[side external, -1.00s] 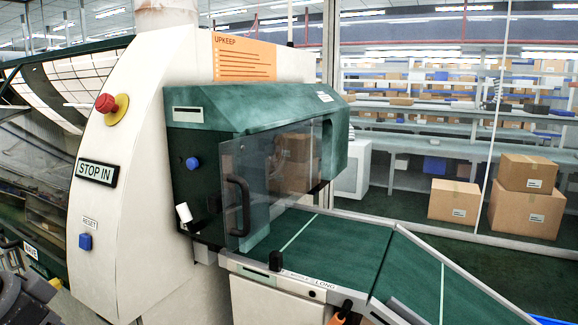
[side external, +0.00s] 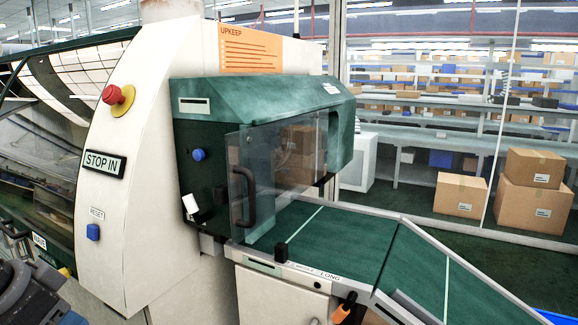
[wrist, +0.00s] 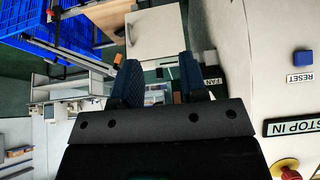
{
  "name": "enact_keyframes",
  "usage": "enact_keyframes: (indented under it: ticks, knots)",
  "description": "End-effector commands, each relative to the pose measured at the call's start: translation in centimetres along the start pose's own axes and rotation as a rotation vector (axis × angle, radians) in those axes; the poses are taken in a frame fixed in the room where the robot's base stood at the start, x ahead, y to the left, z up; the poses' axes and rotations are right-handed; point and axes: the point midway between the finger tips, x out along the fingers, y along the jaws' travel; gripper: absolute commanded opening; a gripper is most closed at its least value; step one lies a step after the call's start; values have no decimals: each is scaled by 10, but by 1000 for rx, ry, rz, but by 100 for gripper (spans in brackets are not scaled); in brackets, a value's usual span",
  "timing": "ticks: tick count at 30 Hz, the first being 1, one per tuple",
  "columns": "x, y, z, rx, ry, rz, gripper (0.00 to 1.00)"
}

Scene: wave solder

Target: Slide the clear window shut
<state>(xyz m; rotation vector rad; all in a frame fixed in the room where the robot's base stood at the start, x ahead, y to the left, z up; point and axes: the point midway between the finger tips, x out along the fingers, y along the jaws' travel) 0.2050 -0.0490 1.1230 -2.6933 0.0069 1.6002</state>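The clear window (side external: 280,172) is a tinted see-through pane on the front of the green hood (side external: 262,100), above the belt, in the side external view. Its black upright handle (side external: 243,197) is near the pane's left end. A dark part of the hood front shows left of the pane, and a dark gap shows at its right end. My gripper (wrist: 160,84) is open and empty in the wrist view, its two dark fingers apart. It is clear of the handle. I cannot make out the window in the wrist view.
A blue knob (side external: 198,154) and a white peg (side external: 190,203) stick out left of the pane. A small black block (side external: 281,253) stands on the front rail of the green belt (side external: 335,240). The red stop button (side external: 118,95) and blue reset button (side external: 93,232) are on the white panel.

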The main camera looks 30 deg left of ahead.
Motion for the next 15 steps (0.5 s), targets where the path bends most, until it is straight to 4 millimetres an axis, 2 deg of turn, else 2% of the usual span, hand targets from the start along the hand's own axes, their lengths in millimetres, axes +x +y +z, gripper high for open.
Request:
enact_keyframes:
  ticks: [1,5,12,15]
  knots:
    - [2,0,-4,23,15,-2,35]
    - [12,0,-28,185,119,-21,22]
    - [32,8,-102,727,461,-165,0]
    - [35,16,-130,951,603,-268,0]
